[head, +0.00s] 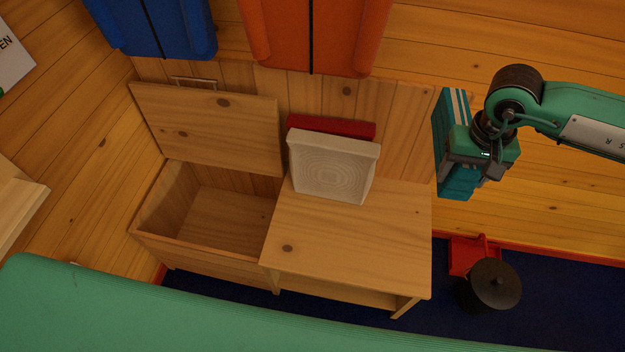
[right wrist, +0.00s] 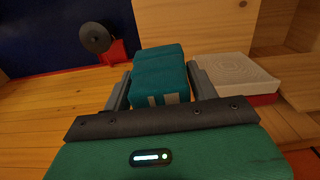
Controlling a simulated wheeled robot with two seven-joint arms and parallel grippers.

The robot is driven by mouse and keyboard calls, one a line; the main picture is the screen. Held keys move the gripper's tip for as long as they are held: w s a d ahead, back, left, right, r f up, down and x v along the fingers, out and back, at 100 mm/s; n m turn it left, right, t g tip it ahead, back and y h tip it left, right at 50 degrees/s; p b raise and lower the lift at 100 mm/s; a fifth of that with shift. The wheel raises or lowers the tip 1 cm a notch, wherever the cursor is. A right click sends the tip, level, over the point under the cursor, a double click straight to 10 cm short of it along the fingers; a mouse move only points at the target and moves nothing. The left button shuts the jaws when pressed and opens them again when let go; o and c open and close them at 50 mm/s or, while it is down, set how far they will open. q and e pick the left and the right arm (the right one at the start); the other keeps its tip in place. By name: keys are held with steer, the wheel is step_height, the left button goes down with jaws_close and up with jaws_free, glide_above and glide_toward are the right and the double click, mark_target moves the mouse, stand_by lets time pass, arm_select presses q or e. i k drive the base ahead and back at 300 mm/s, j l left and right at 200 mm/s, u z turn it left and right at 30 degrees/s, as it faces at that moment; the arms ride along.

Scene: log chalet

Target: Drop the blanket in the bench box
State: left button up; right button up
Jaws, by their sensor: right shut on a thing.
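The teal folded blanket (head: 455,105) with pale stripes is in my right gripper (head: 462,150), in the air right of the bench. In the right wrist view the blanket (right wrist: 160,72) sits between the two fingers of the right gripper (right wrist: 160,88). The bench box (head: 215,253) is at the left end of the wooden bench. Its lid (head: 215,125) stands raised against the wall, and the inside looks empty. My left gripper is not in view.
A pale cushion (head: 333,165) stands on the closed bench top (head: 350,240), with a red thing (head: 330,127) behind it. Blue (head: 160,25) and orange (head: 315,30) hanging items are above. A dark disc (head: 496,284) and red object (head: 462,255) are on the floor, right.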

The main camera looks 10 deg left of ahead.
mark_target(233, 237)
steer(key=u, duration=1.1)
